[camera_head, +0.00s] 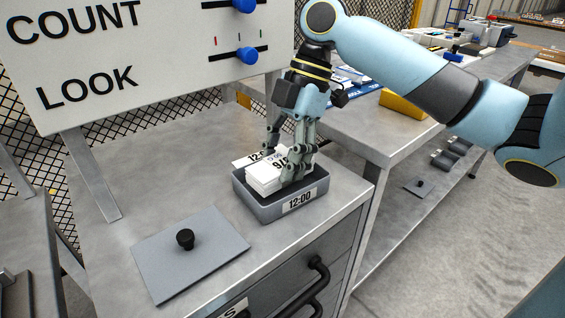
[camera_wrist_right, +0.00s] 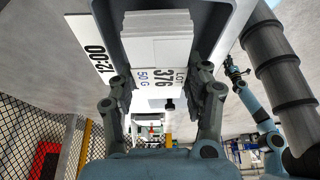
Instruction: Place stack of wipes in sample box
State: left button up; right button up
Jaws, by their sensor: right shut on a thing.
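The sample box (camera_head: 262,208) is an open grey tray labelled 12:00 on the bench. The white layered stack of wipes (camera_head: 264,178) is inside its rim, between the fingers of my right gripper (camera_head: 285,172). It also shows in the right wrist view (camera_wrist_right: 155,24), with a white piece printed LOT 376 50 G (camera_wrist_right: 165,80) against it; I cannot tell if that piece belongs to the stack. My right gripper points down and is shut on the stack. Whether the stack touches the box floor is hidden. My left gripper (camera_wrist_right: 234,70) appears small in the wrist view, its jaws unclear.
A grey lid with a black knob (camera_head: 200,255) lies flat on the bench. A COUNT/LOOK board (camera_head: 130,60) stands behind. A second bench (camera_head: 372,138) holds a yellow container (camera_head: 402,105).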

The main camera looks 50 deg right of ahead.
jog(key=shift+f, duration=1.3)
jog(key=shift+f, duration=0.15)
jog(key=o, duration=0.9)
jog(key=shift+r, duration=0.25)
jog(key=p+v, duration=0.1)
jog(key=v, duration=1.1)
jog(key=shift+s+p, duration=0.1)
jog(key=shift+p, duration=0.2)
